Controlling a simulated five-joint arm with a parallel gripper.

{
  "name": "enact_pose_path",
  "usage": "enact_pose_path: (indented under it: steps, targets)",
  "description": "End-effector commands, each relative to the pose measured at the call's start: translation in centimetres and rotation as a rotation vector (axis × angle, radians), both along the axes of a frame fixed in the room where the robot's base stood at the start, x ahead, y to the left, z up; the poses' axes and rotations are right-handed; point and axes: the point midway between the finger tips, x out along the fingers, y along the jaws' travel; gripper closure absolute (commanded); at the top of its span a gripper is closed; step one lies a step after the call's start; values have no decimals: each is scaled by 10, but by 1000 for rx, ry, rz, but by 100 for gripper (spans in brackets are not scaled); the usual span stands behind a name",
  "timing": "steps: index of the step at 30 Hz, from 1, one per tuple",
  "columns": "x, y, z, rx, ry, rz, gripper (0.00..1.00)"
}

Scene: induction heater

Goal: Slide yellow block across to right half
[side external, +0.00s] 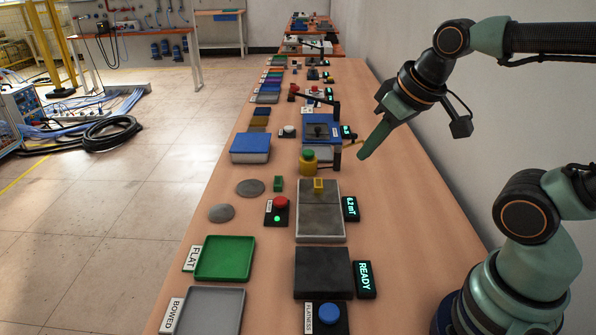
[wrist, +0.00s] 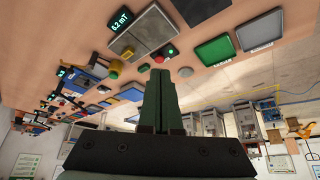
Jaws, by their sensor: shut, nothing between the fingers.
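A small yellow block (side external: 318,185) stands on the far end of a grey two-part plate (side external: 320,222) in the side external view. The plate has a seam across it. In the wrist view the yellow block (wrist: 128,53) is small, at the end of the plate (wrist: 152,27). My gripper (side external: 363,155) is shut and empty, in the air to the right of and beyond the block, apart from it. In the wrist view its fingers (wrist: 159,74) are together and point towards the bench.
A display (side external: 350,208) reading 6.2 mT stands right of the plate. A yellow post with a green top (side external: 308,163) stands just beyond it, with a dark arm nearby. A red button (side external: 281,203) and green block (side external: 278,184) are to the left. Bare bench lies right of the display.

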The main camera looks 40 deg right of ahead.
Motion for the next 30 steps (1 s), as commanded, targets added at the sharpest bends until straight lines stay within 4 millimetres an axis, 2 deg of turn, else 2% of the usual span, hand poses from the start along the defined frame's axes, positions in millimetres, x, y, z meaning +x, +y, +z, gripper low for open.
enact_pose_path:
  steps: [11,12,14,15,17,23,30]
  targets:
    - [0,0,0,0,0,0,100]
    - [0,0,0,0,0,0,92]
    - [0,0,0,0,1,-1,69]
    - [1,0,1,1,2,-4,54]
    - [4,-1,2,4,8,-12,35]
    - [26,-9,11,29,60,-83,35]
    - [68,-24,18,70,146,-215,35]
